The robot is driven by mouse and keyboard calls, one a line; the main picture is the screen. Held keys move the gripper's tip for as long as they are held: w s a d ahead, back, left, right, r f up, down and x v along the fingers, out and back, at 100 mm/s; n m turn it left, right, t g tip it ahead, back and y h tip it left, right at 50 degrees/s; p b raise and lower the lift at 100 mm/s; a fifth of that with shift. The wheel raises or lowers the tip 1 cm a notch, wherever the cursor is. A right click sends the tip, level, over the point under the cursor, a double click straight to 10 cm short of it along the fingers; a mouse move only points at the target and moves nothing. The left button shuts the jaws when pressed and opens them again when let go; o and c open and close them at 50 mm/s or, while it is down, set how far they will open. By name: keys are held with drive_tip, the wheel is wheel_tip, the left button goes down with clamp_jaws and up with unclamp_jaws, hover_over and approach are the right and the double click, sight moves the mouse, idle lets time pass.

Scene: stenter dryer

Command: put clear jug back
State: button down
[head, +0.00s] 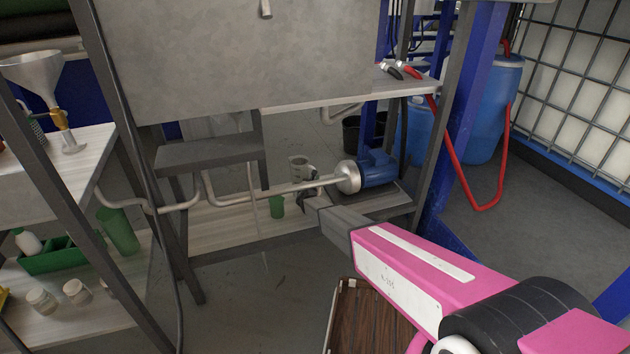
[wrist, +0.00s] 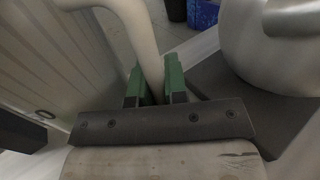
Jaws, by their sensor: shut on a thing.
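The clear jug (head: 298,163) is small and pale in the head view, by the pump under the bench. In the wrist view its ribbed, cloudy wall (wrist: 45,60) fills the left side, and its curved pale handle (wrist: 148,45) comes down between the fingers. My gripper (head: 311,190) is at the jug's handle side. Its green fingertips (wrist: 154,88) are shut on the handle in the wrist view. The jug looks roughly upright in the head view. Its base is partly hidden, so I cannot tell whether it touches a surface.
A blue motor (head: 378,168) with a round metal pump head (head: 348,177) sits right of the jug; the metal is close in the wrist view (wrist: 270,45). A pale pipe (head: 240,197) runs left. The bench top (head: 345,92) is overhead.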

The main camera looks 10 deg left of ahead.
drive_tip(key=c, duration=1.1)
unclamp_jaws()
drive_tip(key=shift+c, duration=0.2)
